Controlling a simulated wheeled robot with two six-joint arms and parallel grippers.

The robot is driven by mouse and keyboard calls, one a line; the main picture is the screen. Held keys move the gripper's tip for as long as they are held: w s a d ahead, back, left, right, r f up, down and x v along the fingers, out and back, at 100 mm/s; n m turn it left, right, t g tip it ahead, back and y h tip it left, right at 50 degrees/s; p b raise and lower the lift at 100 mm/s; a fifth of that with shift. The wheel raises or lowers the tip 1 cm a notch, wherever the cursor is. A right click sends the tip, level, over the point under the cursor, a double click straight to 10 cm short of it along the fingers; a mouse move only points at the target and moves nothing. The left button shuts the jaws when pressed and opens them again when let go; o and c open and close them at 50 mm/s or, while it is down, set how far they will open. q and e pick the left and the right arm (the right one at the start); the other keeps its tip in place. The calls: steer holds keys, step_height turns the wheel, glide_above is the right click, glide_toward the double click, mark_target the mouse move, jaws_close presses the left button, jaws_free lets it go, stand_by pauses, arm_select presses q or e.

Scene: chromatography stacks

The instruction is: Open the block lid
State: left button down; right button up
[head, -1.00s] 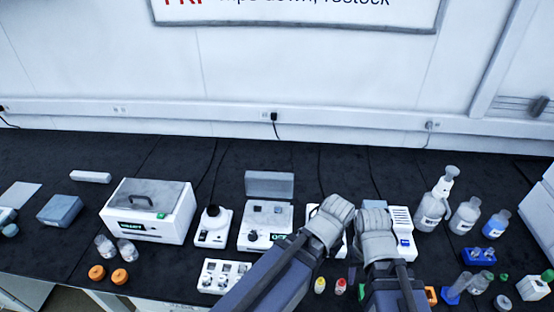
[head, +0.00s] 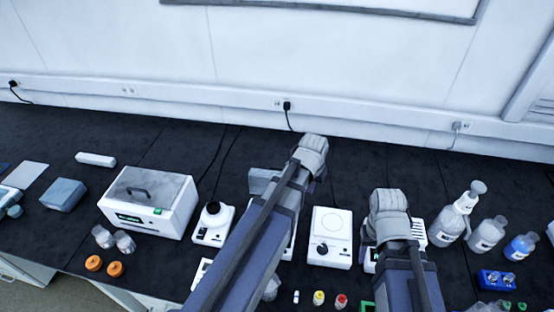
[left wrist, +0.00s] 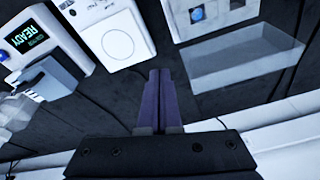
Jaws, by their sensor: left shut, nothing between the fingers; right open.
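The block heater (head: 288,245) is mostly hidden behind my left arm in the head view. Its block lid (head: 263,181) shows at the rear, raised. In the left wrist view the see-through lid (left wrist: 245,62) stands open on the wall side of the heater's white body (left wrist: 180,25), which has small blue-marked openings. My left gripper (left wrist: 160,85) is shut and empty, beside the lid and apart from it. My right gripper (head: 388,215) is over the white device at right; its fingertips are hidden.
A white unit with a round plate (head: 330,232) stands right of the heater. A white box with a handled grey lid (head: 150,190) stands at left. Bottles (head: 455,220) stand at right. Small capped vials (head: 319,298) are at the front. Black bench behind is clear.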

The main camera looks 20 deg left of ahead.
arm_select(q)
steer(key=shift+n+t, duration=0.6)
steer(key=shift+n, duration=0.2)
steer(key=w+a, duration=0.4)
steer(key=a, duration=0.1)
steer(key=w+a+r, duration=0.1)
steer(key=w+a, duration=0.1)
steer(key=a, duration=0.1)
steer(key=shift+w+a, duration=0.2)
steer(key=shift+a, duration=0.05)
steer(key=shift+n+t+y, duration=0.5)
steer(key=shift+n+t, duration=0.1)
steer(key=shift+n, duration=0.2)
steer(key=w+a, duration=0.1)
steer(key=a, duration=0.1)
steer(key=w+a+r, duration=0.1)
steer(key=a, duration=0.2)
steer(key=w+a, duration=0.1)
steer(key=a, duration=0.2)
steer(key=shift+w+a+r, duration=0.15)
steer(key=shift+w+a, duration=0.05)
steer(key=shift+w, duration=0.05)
arm_select(e)
steer(key=shift+w+a+r, duration=0.1)
steer(key=shift+w+r, duration=0.2)
steer(key=shift+w, duration=0.1)
steer(key=shift+f, duration=0.15)
